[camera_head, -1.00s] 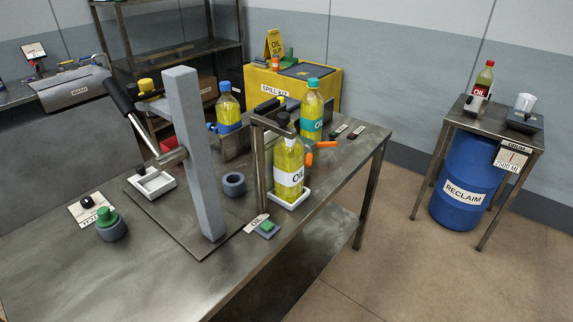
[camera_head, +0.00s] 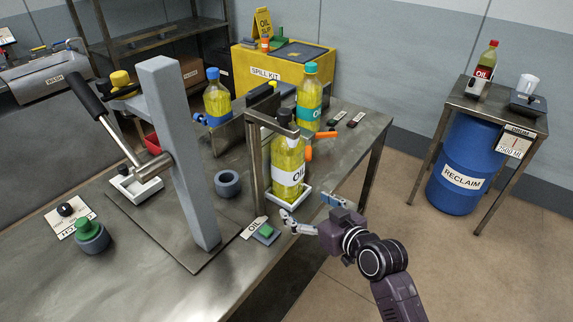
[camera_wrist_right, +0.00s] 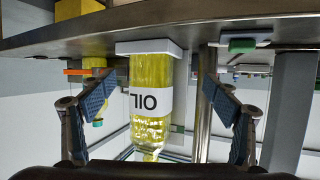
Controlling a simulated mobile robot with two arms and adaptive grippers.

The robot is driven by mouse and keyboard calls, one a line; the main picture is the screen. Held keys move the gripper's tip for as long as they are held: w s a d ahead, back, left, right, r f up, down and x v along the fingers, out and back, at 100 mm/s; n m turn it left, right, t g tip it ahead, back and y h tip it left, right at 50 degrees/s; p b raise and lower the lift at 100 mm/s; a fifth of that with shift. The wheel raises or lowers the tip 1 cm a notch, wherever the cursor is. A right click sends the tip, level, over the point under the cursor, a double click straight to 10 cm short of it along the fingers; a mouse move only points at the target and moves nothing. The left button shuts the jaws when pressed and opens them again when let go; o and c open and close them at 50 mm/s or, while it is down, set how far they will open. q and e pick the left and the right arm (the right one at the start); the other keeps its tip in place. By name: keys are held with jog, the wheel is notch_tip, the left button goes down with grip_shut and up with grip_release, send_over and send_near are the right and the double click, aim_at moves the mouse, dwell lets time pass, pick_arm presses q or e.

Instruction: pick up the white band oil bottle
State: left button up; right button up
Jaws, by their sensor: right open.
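The white band oil bottle (camera_head: 288,168) holds yellow oil and stands upright on a small white tray (camera_head: 291,200) under a metal bracket (camera_head: 257,165) at the table's right edge. My right gripper (camera_head: 306,207) is open and empty, in front of the tray on the near right side. The wrist view is upside down; there the bottle (camera_wrist_right: 151,98) shows in the gap between the spread blue finger pads, apparently a little beyond them. My left gripper is not in view.
A teal-band bottle (camera_head: 308,100) and a blue-band bottle (camera_head: 217,104) stand behind. A grey press column (camera_head: 178,150) with a lever is at left. A green button (camera_head: 266,230) sits in front of the tray. Orange parts (camera_head: 326,135) lie right of the bottle.

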aim_at(295, 174)
jog(key=shift+t+y, duration=0.5)
jog(key=shift+t, duration=0.1)
jog(key=w+r, duration=0.2)
jog(key=w+a+r, duration=0.1)
jog(key=w+r, duration=0.1)
jog(key=r, duration=0.1)
jog(key=shift+a+r, duration=0.1)
jog(key=shift+x, duration=0.85)
jog(key=shift+w+a+r+p, duration=0.1)
jog(key=shift+w+a+p, duration=0.15)
jog(key=shift+w, duration=0.25)
jog(key=shift+w+a+p, duration=0.1)
jog(key=shift+w+a, duration=0.1)
jog(key=shift+w, duration=0.3)
jog(key=shift+p+x, duration=0.3)
jog(key=shift+x, duration=1.75)
jog(key=shift+d, duration=0.15)
jog(key=c, duration=1.9)
jog(key=shift+w+r, duration=0.1)
jog(key=shift+w, duration=0.05)
jog(key=shift+c, duration=1)
